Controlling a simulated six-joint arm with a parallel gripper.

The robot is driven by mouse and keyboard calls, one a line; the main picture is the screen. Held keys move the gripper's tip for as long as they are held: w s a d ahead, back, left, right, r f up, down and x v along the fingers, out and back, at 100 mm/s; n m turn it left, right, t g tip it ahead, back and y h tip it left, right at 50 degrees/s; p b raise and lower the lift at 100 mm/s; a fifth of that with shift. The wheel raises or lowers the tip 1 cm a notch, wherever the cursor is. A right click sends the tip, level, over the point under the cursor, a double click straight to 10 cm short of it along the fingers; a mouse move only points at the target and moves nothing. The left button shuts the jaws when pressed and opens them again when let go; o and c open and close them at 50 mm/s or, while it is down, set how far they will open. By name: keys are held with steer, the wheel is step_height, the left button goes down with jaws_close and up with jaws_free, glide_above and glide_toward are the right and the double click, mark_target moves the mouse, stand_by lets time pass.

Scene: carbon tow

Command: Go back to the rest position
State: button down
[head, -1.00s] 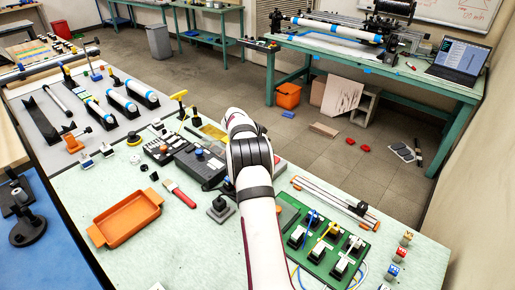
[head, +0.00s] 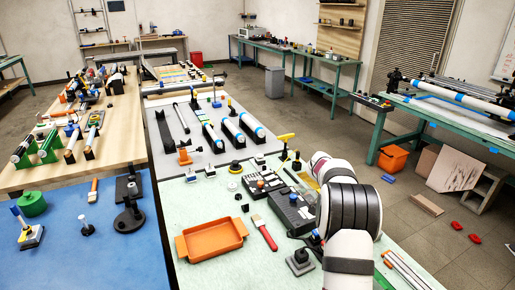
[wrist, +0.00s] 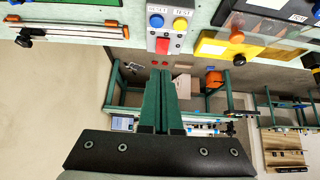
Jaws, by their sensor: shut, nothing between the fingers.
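My gripper (wrist: 163,78) shows in the wrist view as two dark green fingers pressed together, with nothing between them. It points out past the edge of the pale green bench, with the floor and another green bench frame beyond. In the head view my white arm rises at the lower right, beside the dark control box (head: 293,212). The arm's bulky wrist hides the gripper there.
The pale bench holds an orange tray (head: 212,241), a red-handled brush (head: 265,233) and a slide rail (head: 405,270). In the wrist view a button box (wrist: 169,27) and a yellow case (wrist: 237,45) sit near the fingers. Open floor lies beyond.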

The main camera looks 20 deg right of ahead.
steer(key=s+a+r+n+y, duration=0.2)
steer(key=s+a+r, duration=0.15)
steer(key=a, duration=0.55)
steer(key=s+a+r+n+y, duration=0.15)
steer(key=s+a, duration=0.25)
steer(key=a, duration=0.5)
steer(key=s+a+r+n+y, duration=0.1)
steer(key=s+a+r+n, duration=0.2)
steer(key=a, duration=0.7)
steer(key=s+a+f+n+y, duration=0.2)
steer(key=s+a+n+y, duration=0.2)
steer(key=s+a, duration=1.2)
steer(key=shift+s+f+n+y, duration=0.15)
steer(key=shift+s+n+y, duration=0.2)
steer(key=shift+s+n, duration=0.6)
